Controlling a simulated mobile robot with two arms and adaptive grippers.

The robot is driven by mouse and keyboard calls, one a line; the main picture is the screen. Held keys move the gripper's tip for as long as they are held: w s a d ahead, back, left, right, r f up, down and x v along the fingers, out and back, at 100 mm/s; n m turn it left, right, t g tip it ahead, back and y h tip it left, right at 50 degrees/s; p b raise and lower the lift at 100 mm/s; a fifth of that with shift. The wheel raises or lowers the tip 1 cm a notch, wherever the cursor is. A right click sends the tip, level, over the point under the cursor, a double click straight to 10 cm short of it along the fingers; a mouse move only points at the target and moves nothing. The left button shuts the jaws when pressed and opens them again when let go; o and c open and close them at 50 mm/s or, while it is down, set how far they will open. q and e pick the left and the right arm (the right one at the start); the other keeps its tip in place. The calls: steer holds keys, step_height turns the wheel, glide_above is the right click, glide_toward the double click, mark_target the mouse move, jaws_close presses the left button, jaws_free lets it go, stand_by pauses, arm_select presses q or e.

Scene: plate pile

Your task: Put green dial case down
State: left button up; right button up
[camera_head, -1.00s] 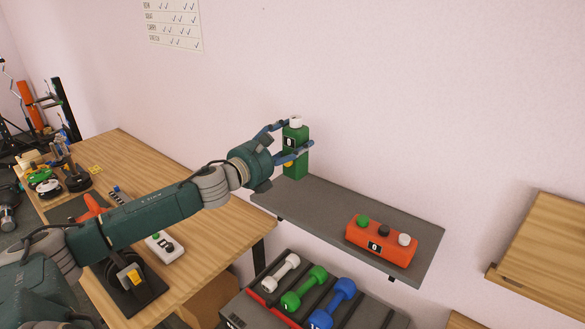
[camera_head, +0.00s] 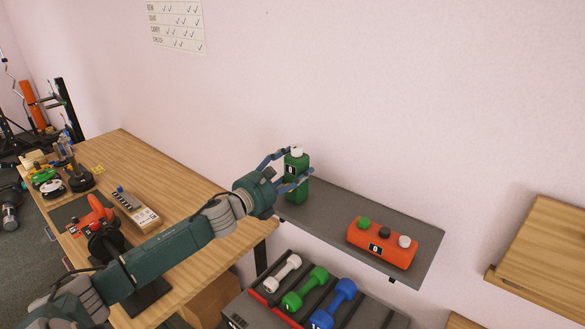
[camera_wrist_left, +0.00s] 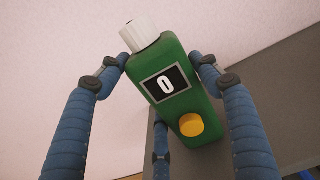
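The green dial case (camera_head: 296,182) is an upright green box with a white dial on top and a "0" label. It is at the left end of the grey wall shelf (camera_head: 345,207); I cannot tell whether its base touches the shelf. My left gripper (camera_head: 298,166) has its fingers closed around the case from the left. In the left wrist view the case (camera_wrist_left: 172,105) sits between the blue fingers (camera_wrist_left: 160,72), with a yellow button on its front. The right gripper is not in view.
An orange box (camera_head: 382,243) with green, black and white knobs is on the shelf's right part. Bare shelf lies between it and the case. Dumbbells (camera_head: 305,288) rest on a rack below. A wooden bench (camera_head: 160,170) with tools is at left.

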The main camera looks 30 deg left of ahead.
arm_select(q)
steer(key=o, duration=0.3)
steer(key=shift+o, duration=0.2)
steer(key=shift+r, duration=0.15)
steer(key=shift+s+f, duration=0.2)
steer(key=shift+s, duration=0.05)
steer(key=s+b, duration=0.4)
steer(key=s, duration=0.7)
steer(key=shift+s+a+r+b, duration=0.2)
steer(key=shift+s+a+b, duration=0.1)
steer(key=shift+a, duration=0.15)
